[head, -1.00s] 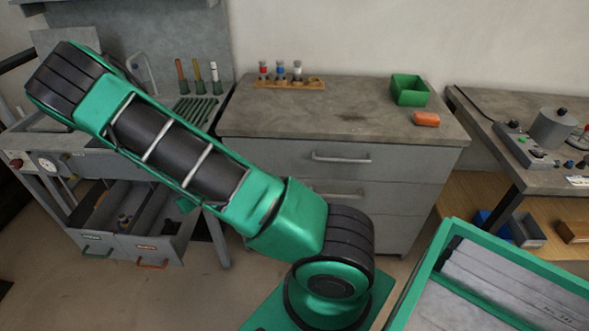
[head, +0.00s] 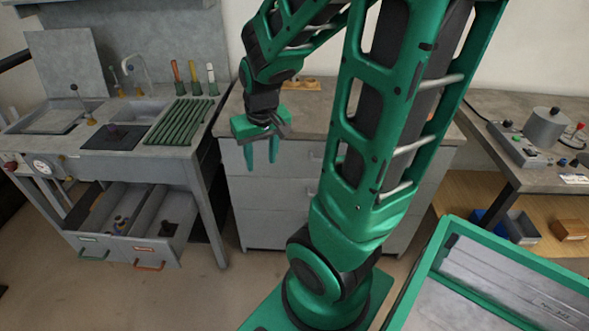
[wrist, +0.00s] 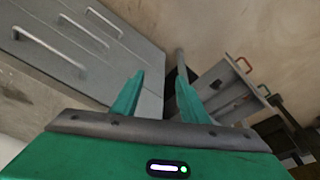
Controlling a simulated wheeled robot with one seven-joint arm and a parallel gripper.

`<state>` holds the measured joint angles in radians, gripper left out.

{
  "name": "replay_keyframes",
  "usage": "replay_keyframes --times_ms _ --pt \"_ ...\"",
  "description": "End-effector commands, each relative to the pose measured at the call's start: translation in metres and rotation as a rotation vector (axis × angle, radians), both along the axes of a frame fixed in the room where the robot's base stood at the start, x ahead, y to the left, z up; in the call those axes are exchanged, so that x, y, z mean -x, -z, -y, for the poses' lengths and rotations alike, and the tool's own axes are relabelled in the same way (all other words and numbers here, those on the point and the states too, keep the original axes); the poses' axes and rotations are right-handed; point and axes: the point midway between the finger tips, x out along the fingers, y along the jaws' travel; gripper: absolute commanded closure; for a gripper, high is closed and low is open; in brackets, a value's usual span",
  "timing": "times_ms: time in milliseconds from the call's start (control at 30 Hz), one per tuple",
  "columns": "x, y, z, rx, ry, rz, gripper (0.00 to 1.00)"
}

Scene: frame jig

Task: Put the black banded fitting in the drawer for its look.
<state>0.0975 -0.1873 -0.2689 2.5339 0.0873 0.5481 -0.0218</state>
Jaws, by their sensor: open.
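My gripper (head: 261,155) is open and empty, pointing down in front of the grey cabinet in the head view. Its green fingers also show spread apart in the wrist view (wrist: 159,85). Small dark pieces (head: 120,224) lie in the green-handled drawer, and a dark patch shows in the orange-handled one. I cannot single out the black banded fitting; my arm hides part of the cabinet top.
The left bench holds a black mat (head: 115,137), a green ribbed rack (head: 181,121) and upright coloured-handled tools. The grey cabinet (head: 275,195) has shut drawers. A right bench (head: 500,118) carries a control box. A green-rimmed tray (head: 430,262) is at lower right. Floor between is clear.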

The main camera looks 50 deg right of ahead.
Motion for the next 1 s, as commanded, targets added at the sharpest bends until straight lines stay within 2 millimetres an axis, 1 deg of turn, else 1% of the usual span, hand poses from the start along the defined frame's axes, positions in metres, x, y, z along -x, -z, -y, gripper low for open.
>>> replay_keyframes --times_ms 33,100,200,300,367,400,467,567,1000 --pt "0.021 -0.012 0.000 -0.015 0.026 -0.020 0.60" --pt "0.051 -0.024 -0.001 -0.040 0.058 -0.063 0.60" --pt "0.088 -0.038 -0.006 -0.074 0.098 -0.115 0.60" --pt "0.117 -0.048 -0.012 -0.103 0.129 -0.156 0.60" --pt "0.129 -0.052 -0.016 -0.116 0.139 -0.173 0.60" --pt "0.135 -0.053 -0.022 -0.123 0.146 -0.183 0.60" --pt "0.141 -0.055 -0.027 -0.130 0.153 -0.192 0.60" --pt "0.144 -0.056 -0.028 -0.134 0.157 -0.197 0.60" --pt "0.143 -0.056 -0.028 -0.134 0.155 -0.198 0.60"
